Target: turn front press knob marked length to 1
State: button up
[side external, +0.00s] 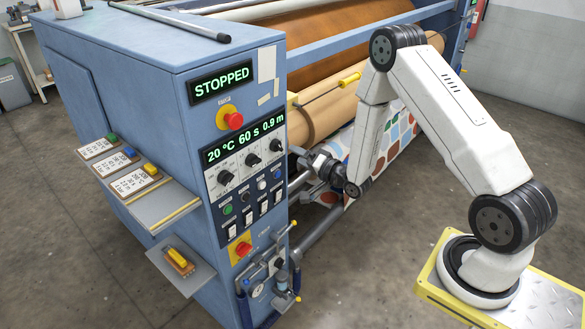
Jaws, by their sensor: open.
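The front press panel (208,172) is on the end face of the blue cabinet. Its display (243,140) reads 20 °C, 60 s and 0.9 m. Below it are three black knobs: left (225,178), middle (251,159) and right (275,145). Their labels are too small to read; the right knob sits beneath the 0.9 m reading. My gripper (301,157) is open, just right of the panel edge in the picture, near the right knob and apart from it. Its fingertips are small and hard to make out.
A red emergency button (233,120) is above the display, and a red-yellow switch (242,249) is below the panel. Smaller buttons and switches fill the lower panel. Rollers and patterned fabric (396,140) lie behind my arm. Side shelves (160,205) hold cards and coloured blocks.

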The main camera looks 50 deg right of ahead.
aim_at(281, 147)
jog(key=shift+w, duration=3.35)
grip_shut()
jog(key=shift+n, duration=0.4)
jog(key=n, duration=1.1)
jog(key=shift+a, duration=0.1)
